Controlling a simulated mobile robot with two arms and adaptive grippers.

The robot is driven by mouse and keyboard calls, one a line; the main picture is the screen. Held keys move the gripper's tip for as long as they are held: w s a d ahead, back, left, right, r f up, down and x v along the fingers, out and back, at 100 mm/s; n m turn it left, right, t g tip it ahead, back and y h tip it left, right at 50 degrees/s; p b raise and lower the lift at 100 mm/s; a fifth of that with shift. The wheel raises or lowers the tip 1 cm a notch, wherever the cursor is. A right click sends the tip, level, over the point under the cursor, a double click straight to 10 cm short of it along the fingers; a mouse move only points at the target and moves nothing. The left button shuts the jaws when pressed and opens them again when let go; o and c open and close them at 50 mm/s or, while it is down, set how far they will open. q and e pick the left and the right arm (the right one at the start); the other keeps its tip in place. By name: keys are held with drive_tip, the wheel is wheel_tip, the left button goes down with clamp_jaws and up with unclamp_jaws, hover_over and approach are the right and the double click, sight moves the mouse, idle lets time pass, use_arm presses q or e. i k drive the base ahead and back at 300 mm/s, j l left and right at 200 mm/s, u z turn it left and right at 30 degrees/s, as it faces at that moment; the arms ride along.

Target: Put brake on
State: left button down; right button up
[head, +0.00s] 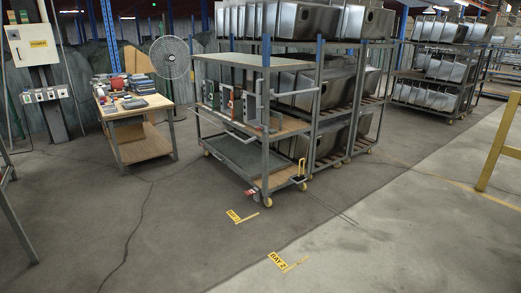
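A grey metal cart (265,150) with several shelves stands in the middle of the head view, on yellow caster wheels. At the foot of its front corner post is a caster (267,201), with a small red and white part (251,193) low beside it that looks like a brake pedal. I cannot tell whether it is pressed or raised. A pale upright lever or handle (301,170) stands near the cart's right-hand caster (302,186). Neither of my grippers is in view.
Tall racks of steel sinks (340,90) stand right behind the cart. A wooden workbench (145,145) and a fan (170,57) are to the left. A yellow rail (497,145) is at right. The floor in front is clear, with yellow bay labels (277,261).

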sight(250, 192)
drive_tip(key=i+u, duration=0.25)
drive_tip(key=i, duration=1.65)
